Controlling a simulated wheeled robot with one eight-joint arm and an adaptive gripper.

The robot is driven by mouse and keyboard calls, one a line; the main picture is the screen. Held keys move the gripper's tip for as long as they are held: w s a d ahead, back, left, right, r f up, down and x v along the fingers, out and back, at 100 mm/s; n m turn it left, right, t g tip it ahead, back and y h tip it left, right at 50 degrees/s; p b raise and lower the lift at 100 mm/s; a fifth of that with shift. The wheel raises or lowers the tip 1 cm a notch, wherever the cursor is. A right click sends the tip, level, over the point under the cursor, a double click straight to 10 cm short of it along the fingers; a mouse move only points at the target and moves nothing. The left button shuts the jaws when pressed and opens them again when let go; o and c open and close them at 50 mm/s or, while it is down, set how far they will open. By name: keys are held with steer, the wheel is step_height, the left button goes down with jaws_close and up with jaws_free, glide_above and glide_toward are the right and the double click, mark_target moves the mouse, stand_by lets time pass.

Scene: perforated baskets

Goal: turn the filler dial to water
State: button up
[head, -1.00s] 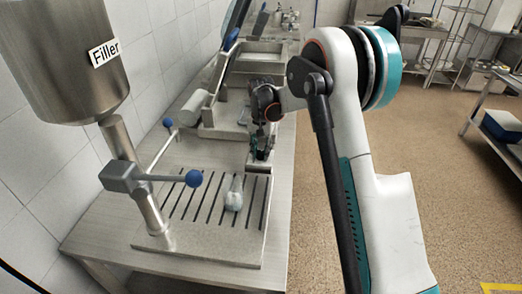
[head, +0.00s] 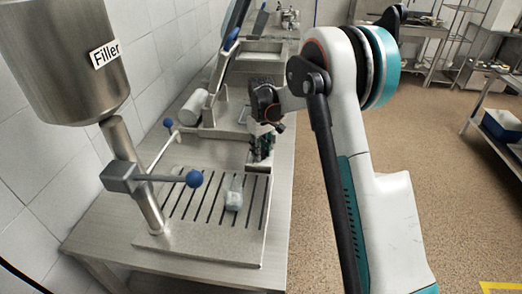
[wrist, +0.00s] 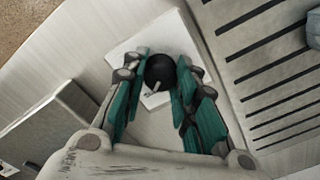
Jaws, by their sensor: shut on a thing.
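The filler dial (wrist: 160,70) is a round black knob with a light pointer, on a pale square panel (wrist: 133,48) in the wrist view. The pointer shows toward the lower left side of the knob. My gripper (wrist: 162,64) has its teal fingers on both sides of the knob and is shut on it. In the head view my gripper (head: 261,153) is at the far right corner of the filler's slotted tray and hides the dial. No dial markings can be read. The steel filler tank (head: 62,60) carries a "Filler" label.
A pale bottle (head: 234,195) stands or lies on the slotted tray (head: 185,243); I cannot tell which. A lever with a blue ball (head: 194,178) reaches over the tray. More steel equipment lines the counter behind.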

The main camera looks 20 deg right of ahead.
steer(key=shift+n, duration=1)
steer(key=o, duration=1.1)
steer(key=shift+r, duration=0.1)
step_height(320, 180, up, 12)
steer(key=shift+f, duration=0.1)
